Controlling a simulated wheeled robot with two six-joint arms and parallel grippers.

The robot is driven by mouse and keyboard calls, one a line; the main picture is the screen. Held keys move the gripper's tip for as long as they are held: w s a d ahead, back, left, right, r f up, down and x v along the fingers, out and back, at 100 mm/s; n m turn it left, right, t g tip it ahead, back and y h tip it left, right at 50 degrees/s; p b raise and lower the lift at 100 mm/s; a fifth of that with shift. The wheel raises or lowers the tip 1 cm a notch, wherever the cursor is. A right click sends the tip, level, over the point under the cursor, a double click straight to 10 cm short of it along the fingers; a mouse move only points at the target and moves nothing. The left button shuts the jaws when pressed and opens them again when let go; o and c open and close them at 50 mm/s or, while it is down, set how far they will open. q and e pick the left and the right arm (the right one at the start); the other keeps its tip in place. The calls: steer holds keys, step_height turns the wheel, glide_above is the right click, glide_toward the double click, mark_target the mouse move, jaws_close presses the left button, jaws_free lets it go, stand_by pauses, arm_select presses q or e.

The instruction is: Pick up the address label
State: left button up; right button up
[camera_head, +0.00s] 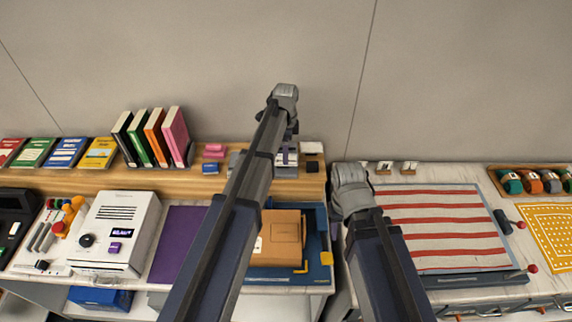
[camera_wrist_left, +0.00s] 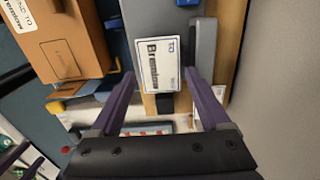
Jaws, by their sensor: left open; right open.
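The address label is a white rectangle with a dark border, a "TO" and a name in print; in the left wrist view the address label (camera_wrist_left: 160,62) lies on a grey surface. My left gripper (camera_wrist_left: 159,76) is open; its two purple fingers are on either side of the label's lower part in that view, with nothing held. In the head view my left arm reaches to the back shelf, where its hand is mostly hidden by the arm. My right gripper (camera_head: 350,195) is right of it over the bench, its fingers hidden behind my arm.
A brown box (camera_head: 278,238) sits on a blue mat in front of the shelf. Pink and blue blocks (camera_head: 212,160) and upright books (camera_head: 152,138) stand left on the wooden shelf. A grey block (camera_wrist_left: 202,50) borders the label's right side. A wall rises behind.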

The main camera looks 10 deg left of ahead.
arm_select(q)
step_height(320, 180, down, 2)
steer(key=shift+f+b, duration=0.1)
steer(key=shift+b, duration=0.5)
arm_select(e)
step_height(320, 180, down, 2)
steer(key=shift+f, duration=0.1)
arm_select(q)
steer(key=c, duration=1)
